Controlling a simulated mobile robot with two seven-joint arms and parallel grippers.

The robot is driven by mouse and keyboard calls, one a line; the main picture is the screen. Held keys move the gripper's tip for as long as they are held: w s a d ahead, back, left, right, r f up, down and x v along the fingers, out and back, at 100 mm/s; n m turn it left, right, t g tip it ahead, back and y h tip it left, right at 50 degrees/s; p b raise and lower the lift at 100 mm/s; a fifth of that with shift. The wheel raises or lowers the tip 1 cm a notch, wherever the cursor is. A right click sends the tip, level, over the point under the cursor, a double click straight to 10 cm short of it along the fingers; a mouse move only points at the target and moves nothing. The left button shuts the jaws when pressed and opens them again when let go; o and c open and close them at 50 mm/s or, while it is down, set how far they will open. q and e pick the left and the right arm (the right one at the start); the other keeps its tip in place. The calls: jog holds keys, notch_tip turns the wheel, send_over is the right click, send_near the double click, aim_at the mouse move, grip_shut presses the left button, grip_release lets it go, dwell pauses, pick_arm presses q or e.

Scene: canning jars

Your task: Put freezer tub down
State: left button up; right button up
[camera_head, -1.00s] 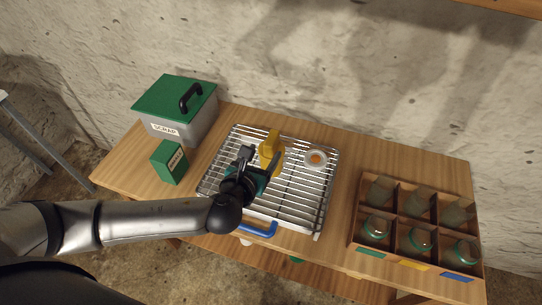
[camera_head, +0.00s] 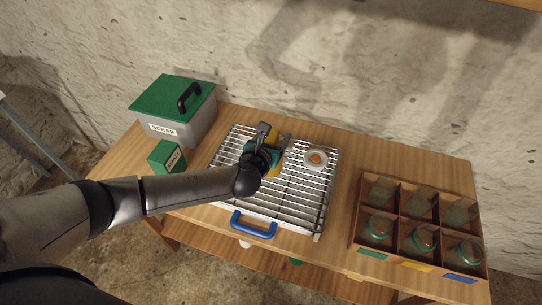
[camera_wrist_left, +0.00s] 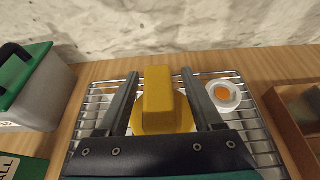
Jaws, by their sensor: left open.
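My left gripper (camera_head: 275,138) is open over the far part of the wire rack (camera_head: 305,200). A yellow block-shaped thing with a wider base (camera_wrist_left: 158,100) stands between its two fingers in the left wrist view, with a gap on each side. In the head view the gripper mostly hides this yellow thing (camera_head: 271,133). A small round white container with an orange middle (camera_head: 316,158) sits on the rack to the right, apart from the gripper; it also shows in the left wrist view (camera_wrist_left: 233,103). I cannot tell for certain which is the freezer tub. My right gripper is out of view.
A grey scrap bin with a green lid (camera_head: 172,105) and a green box (camera_head: 167,156) stand left of the rack. A divided wooden crate (camera_head: 353,232) with several jars stands at right. A blue handle (camera_head: 253,226) is at the rack's front. The back wall is close.

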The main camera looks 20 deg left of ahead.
pick_arm(q)
jog(key=shift+w, duration=0.1)
grip_shut()
dwell(0.5)
